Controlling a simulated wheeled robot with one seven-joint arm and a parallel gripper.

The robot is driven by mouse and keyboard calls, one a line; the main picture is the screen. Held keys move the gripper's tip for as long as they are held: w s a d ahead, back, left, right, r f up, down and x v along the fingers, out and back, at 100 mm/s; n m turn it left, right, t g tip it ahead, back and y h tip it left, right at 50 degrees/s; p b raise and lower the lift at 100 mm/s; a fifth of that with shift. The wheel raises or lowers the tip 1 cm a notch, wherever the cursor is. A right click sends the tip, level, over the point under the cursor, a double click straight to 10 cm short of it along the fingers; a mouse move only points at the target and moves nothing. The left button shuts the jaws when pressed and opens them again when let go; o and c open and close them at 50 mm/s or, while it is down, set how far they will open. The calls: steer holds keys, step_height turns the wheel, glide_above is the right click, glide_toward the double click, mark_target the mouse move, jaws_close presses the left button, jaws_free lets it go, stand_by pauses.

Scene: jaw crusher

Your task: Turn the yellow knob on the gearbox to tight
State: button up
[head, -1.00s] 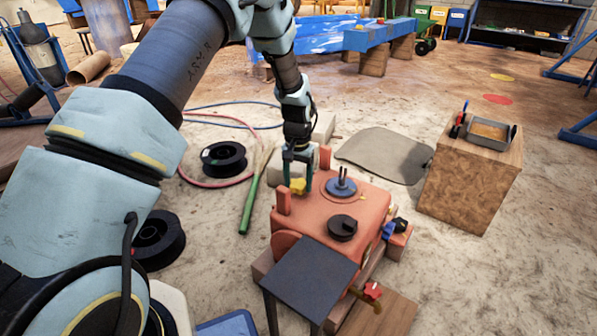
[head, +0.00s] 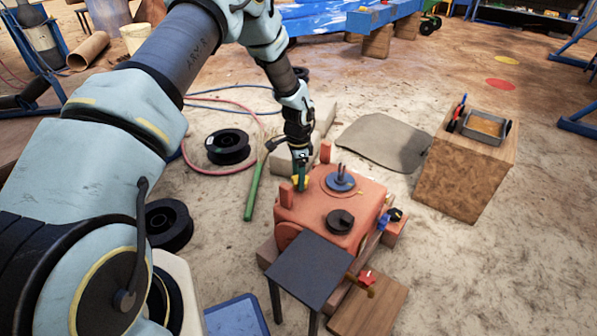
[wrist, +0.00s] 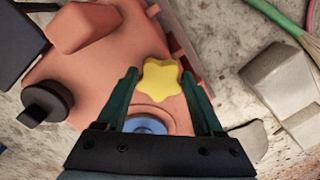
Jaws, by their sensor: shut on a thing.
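The gearbox (head: 318,216) is an orange-red housing on the floor, right of centre in the head view. Its yellow knob (wrist: 163,80) is star-shaped and sits between my gripper's two green fingers in the wrist view. In the head view the knob (head: 299,181) shows at the housing's far left top, partly hidden by the fingers. My gripper (head: 302,177) points down at it and is shut on it. I see no mark that tells how tight the knob is.
A blue disc with pins (head: 341,180) and a black cap (head: 340,221) stand on the housing near the knob. Orange upright lugs rise beside my gripper. A dark plate (head: 311,268) stands in front. A wooden block with a tray (head: 462,178) is at right.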

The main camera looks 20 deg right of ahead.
steer(key=shift+w+m+p, duration=0.1)
steer(key=shift+m+p, duration=0.25)
steer(key=shift+m, duration=0.45)
steer(key=o, duration=1.4)
step_height(320, 180, up, 11)
steer(key=shift+f+p, duration=0.1)
steer(key=shift+p, duration=0.9)
